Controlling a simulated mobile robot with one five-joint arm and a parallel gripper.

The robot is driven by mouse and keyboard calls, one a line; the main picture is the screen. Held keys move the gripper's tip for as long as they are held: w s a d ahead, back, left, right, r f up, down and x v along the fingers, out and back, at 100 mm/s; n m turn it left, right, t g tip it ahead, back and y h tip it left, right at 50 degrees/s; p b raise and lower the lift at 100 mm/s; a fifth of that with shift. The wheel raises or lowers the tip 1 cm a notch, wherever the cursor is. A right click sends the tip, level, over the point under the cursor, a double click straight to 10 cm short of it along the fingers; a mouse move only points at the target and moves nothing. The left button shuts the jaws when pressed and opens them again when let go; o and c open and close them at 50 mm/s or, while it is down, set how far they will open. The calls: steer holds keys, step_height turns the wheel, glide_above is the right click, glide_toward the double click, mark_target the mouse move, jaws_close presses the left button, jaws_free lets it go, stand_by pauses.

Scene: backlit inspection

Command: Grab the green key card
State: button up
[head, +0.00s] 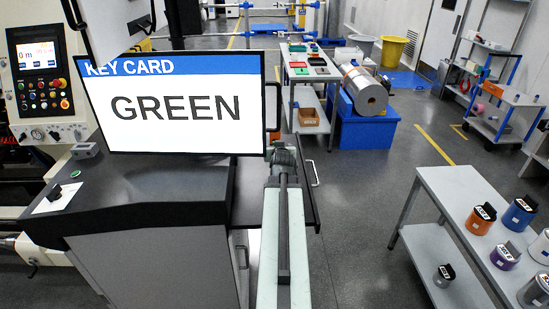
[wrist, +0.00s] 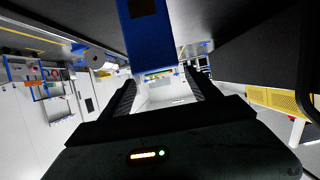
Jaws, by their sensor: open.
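A white panel (head: 175,108) with a blue header stands at the left in the head view and reads "KEY CARD" and "GREEN". A small green flat item (head: 297,48) lies on the far grey table (head: 325,72). It is too small to tell whether it is the key card. My gripper (wrist: 159,77) is open in the wrist view, its two dark fingers apart with nothing seen between them. That view appears upside down. In the head view my arm reaches forward right of the panel, and the fingers are not clear there.
A dark-topped cabinet (head: 130,190) stands under the panel. A metal roll (head: 366,92) sits on a blue block (head: 365,130) beyond. A right-hand table (head: 445,190) holds several labelled cans. Open floor (head: 365,220) lies between. A blue upright shape (wrist: 152,40) shows in the wrist view.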

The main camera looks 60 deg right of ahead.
steer(key=shift+s+b+x, duration=0.2)
steer(key=shift+b+x, duration=0.35)
steer(key=shift+x, duration=0.95)
steer(key=b+x, duration=0.2)
steer(key=x, duration=0.3)
steer(key=shift+s+d, duration=0.15)
steer(key=shift+d, duration=0.05)
steer(key=shift+a+r, duration=0.1)
steer(key=c, duration=1.4)
